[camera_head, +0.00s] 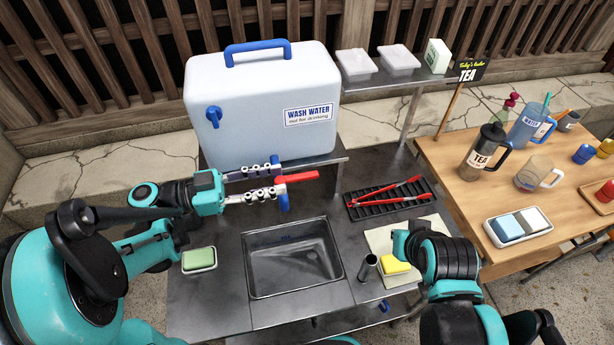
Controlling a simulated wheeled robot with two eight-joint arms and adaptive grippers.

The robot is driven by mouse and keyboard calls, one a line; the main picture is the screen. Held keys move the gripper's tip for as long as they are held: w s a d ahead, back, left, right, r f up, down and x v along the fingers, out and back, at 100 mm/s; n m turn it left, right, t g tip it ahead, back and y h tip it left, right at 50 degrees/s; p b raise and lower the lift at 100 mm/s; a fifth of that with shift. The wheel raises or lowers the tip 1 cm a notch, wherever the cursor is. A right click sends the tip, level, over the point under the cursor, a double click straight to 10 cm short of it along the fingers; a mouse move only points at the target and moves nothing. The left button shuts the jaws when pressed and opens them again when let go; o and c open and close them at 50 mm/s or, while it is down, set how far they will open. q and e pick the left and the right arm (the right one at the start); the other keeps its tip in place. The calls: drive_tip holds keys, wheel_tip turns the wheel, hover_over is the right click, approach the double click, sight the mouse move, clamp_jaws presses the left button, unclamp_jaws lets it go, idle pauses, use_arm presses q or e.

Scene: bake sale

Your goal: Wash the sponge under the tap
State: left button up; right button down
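A white wash-water container (262,105) stands behind the sink, with a blue tap (284,198) that has a red lever (300,177). My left gripper (280,178) is at the tap, its two fingers apart, with the lever's near end at or between the fingertips; contact is unclear. A yellow sponge (395,265) lies on a pale cloth (432,222) right of the sink (292,260). My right gripper (400,243) is just behind and above the sponge; its fingers are hidden, so I cannot tell whether it touches it. No running water is visible.
A green block in a white dish (199,259) sits left of the sink. A black rack with red-handled tongs (389,199) lies behind the cloth. A metal cylinder (368,267) stands beside the sponge. A wooden table (455,165) with jugs is at right. The sink basin is empty.

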sight(307, 174)
use_arm(q)
drive_tip(key=x, duration=0.2)
drive_tip(key=b+x, duration=0.1)
drive_tip(key=x, duration=0.2)
drive_tip(key=f+b+x, duration=0.1)
drive_tip(key=x, duration=0.2)
drive_tip(key=shift+w+a, duration=0.15)
drive_tip(key=shift+w, duration=0.05)
use_arm(e)
wheel_tip(307, 174, down, 2)
drive_tip(key=shift+w+f, duration=0.15)
drive_tip(key=shift+f, duration=0.1)
use_arm(q)
clamp_jaws()
